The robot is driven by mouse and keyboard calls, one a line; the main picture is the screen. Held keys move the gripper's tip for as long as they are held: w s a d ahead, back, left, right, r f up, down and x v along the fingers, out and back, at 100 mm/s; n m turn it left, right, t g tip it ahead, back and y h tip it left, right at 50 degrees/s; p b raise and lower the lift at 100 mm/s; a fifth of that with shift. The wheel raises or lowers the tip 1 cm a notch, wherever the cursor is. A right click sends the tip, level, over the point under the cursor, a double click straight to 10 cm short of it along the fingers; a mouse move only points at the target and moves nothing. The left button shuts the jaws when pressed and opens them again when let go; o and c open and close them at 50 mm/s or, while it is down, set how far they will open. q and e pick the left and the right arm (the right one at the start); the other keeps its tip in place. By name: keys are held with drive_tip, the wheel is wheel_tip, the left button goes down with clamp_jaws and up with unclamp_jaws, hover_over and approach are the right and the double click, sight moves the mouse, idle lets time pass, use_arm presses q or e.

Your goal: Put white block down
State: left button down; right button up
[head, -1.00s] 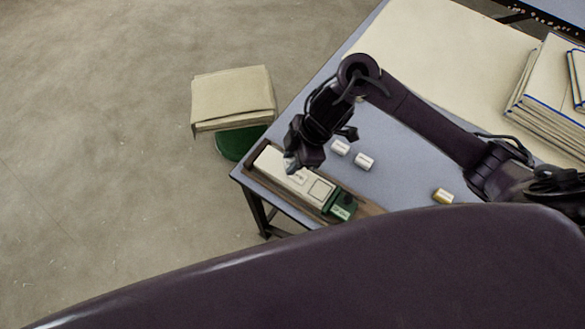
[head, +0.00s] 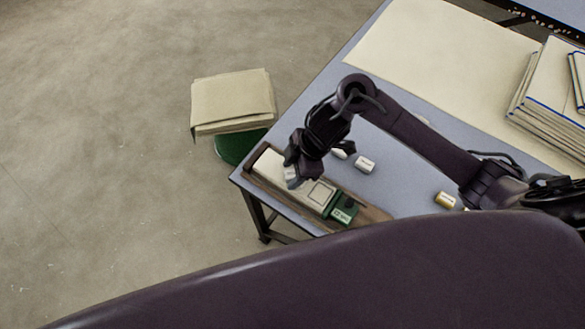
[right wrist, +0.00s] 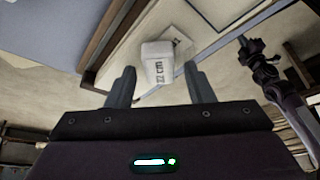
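A white block (right wrist: 157,62) with dark lettering shows in the right wrist view between and beyond my right fingertips. A gap shows on each side of it, so the fingers do not appear to grip it. My right gripper (right wrist: 160,88) is open. In the head view my right gripper (head: 293,180) is low over the long wooden tray (head: 373,216) at the table corner; the block under it cannot be made out there. A dark arm end, probably my left gripper (right wrist: 250,48), shows at the right of the wrist view; its finger state is unclear.
On the grey table, one white block (head: 365,164) stands beside the tray and another (head: 339,153) is partly hidden by my arm. A yellowish block (head: 446,199) is farther right. A green box (head: 343,210) is at the tray. Folded cloth (head: 233,100) lies on a green stool (head: 238,146).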

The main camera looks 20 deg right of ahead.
drive_tip(key=shift+r, duration=0.2)
drive_tip(key=p+v, duration=0.2)
drive_tip(key=v, duration=1)
drive_tip(key=shift+p, duration=0.3)
